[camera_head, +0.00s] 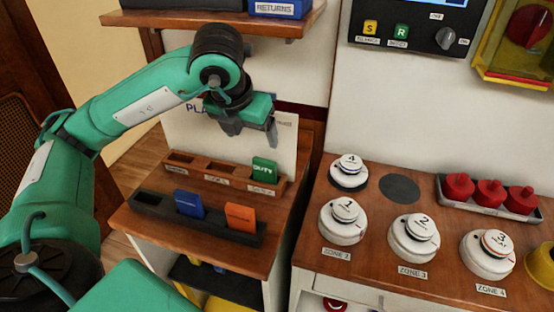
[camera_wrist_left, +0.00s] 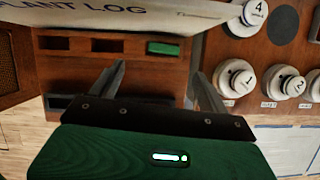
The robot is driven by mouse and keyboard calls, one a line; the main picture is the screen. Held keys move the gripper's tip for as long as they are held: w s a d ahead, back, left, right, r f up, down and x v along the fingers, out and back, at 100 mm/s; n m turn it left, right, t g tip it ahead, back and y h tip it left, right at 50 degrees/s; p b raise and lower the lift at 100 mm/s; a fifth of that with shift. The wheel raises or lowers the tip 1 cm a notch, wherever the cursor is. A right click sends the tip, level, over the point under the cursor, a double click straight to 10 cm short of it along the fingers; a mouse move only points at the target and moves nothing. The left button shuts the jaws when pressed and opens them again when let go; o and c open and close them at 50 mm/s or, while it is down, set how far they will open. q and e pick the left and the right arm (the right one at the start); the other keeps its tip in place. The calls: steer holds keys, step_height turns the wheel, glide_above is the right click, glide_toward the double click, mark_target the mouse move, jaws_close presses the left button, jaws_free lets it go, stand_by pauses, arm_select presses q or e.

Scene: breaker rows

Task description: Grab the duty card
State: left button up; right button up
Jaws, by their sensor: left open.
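The green duty card (camera_head: 264,170) stands in the right slot of the wooden card rack (camera_head: 214,180) on the left table. In the left wrist view the duty card (camera_wrist_left: 163,48) shows from above as a green bar, beyond the fingertips and between their lines. My left gripper (camera_head: 245,135) is above the rack, pointing down, a little up and left of the card. Its fingers are apart with nothing between them, as the left wrist view (camera_wrist_left: 160,80) also shows. My right gripper is not in view.
A dark tray (camera_head: 148,198) in front of the rack holds a blue card (camera_head: 189,204) and an orange card (camera_head: 240,216). A white plant log board (camera_head: 285,145) stands behind the rack. White numbered detectors (camera_head: 342,222) and red-capped items (camera_head: 489,192) stand on the right counter.

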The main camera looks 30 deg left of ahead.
mark_target(264, 160)
arm_select(q)
steer(key=x, duration=0.6)
steer(key=shift+w+f, duration=0.2)
steer(key=shift+f, duration=0.1)
steer(key=x, duration=0.4)
steer(key=shift+d+f+p, duration=0.1)
steer(key=shift+d+p, duration=0.25)
steer(key=shift+p, duration=0.05)
steer(key=shift+w+f, duration=0.15)
steer(key=shift+f, duration=0.3)
steer(key=c, duration=1.1)
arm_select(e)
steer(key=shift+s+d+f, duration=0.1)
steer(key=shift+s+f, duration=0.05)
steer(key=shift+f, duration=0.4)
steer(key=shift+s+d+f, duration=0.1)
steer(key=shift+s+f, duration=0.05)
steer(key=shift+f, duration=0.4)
arm_select(q)
steer(key=shift+o, duration=0.2)
steer(key=shift+r, duration=0.1)
